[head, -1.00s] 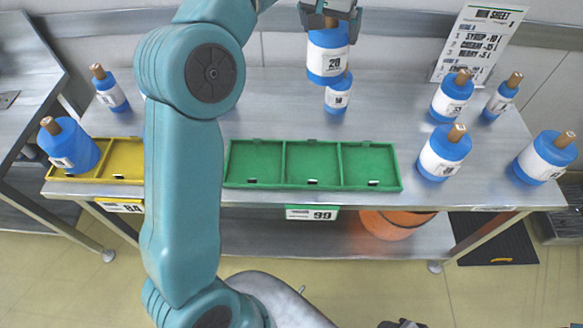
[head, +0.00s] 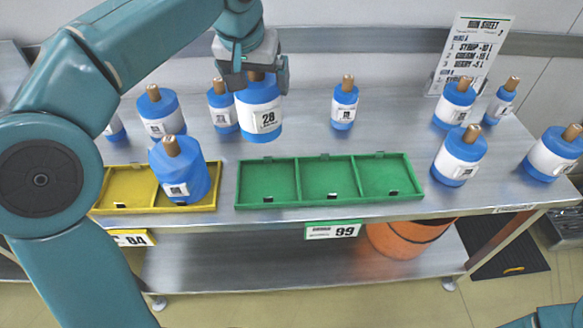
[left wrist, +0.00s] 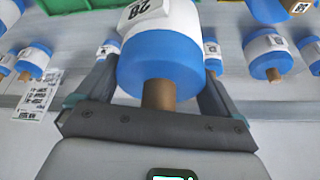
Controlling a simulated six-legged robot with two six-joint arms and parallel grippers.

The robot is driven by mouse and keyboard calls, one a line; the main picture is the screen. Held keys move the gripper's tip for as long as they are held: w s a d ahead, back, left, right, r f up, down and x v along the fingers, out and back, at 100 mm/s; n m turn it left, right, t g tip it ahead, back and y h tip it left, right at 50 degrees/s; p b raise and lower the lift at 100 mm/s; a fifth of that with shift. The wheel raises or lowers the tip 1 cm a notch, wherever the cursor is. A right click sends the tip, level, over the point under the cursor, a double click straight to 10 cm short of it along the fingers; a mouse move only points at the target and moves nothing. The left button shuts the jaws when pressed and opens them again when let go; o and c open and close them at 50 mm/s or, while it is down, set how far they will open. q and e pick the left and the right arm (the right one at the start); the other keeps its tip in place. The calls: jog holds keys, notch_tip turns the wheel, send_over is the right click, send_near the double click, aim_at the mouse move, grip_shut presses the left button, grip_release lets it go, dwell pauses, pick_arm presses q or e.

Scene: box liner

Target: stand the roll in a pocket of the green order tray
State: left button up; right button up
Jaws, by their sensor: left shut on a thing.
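The green order tray (head: 327,204) lies at the table's front edge, with three pockets that look empty. Its edge shows at the top of the left wrist view (left wrist: 75,5). My right gripper is not in view.
A yellow tray (head: 135,208) left of the green one holds a blue roll (head: 181,172) in its right pocket. Several other rolls stand behind and right, including a small one (head: 344,105) and a larger one (head: 460,155). A sheet (head: 470,55) leans at the back.

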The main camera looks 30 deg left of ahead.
aim_at(254, 122)
pick_arm(q)
notch_tip(254, 122, down, 19)
jog(key=b, duration=0.4)
jog(key=shift+w+r, duration=0.2)
jog(key=shift+w, duration=0.1)
jog(key=o, duration=1.7)
jog(key=shift+f, duration=0.1)
jog(key=p+v, duration=0.2)
jog(key=v, duration=0.9)
jog(key=shift+w+r, duration=0.1)
jog(key=shift+r, duration=0.15)
jog(key=shift+s+d+r, duration=0.1)
jog(key=shift+s+r, duration=0.25)
jog(key=shift+r, duration=0.15)
jog(key=shift+w, duration=0.1)
